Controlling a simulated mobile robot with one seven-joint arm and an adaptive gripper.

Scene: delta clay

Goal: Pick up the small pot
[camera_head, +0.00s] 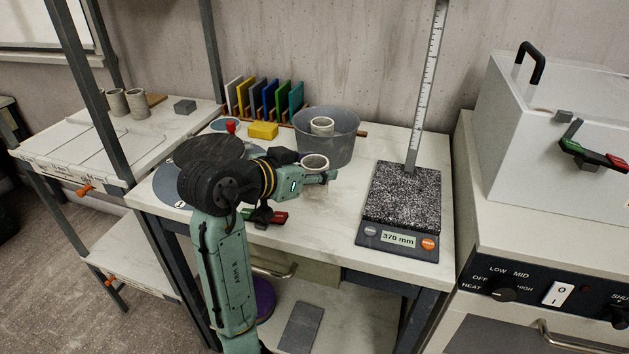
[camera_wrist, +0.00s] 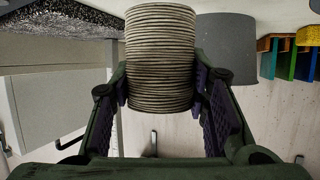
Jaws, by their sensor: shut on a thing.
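The small pot (camera_head: 315,161) is a pale, round clay pot with an open top, over the white table in front of a grey bucket. In the wrist view the small pot (camera_wrist: 160,50) shows as a ribbed, grey-beige cylinder between the two fingers. My gripper (camera_head: 318,177) is shut on it, with one pad against each side; my gripper also shows in the wrist view (camera_wrist: 160,90). The pot looks upright in the head view. Its lower part is hidden by my gripper there, so I cannot tell whether it touches the table.
The grey bucket (camera_head: 340,148) stands just behind, with another pale pot (camera_head: 322,125) in it. Coloured tiles (camera_head: 265,98) stand in a rack at the back. A scale with a speckled plate (camera_head: 402,195) and tall ruler (camera_head: 427,85) is at right. Bare tabletop (camera_head: 325,222) lies in front.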

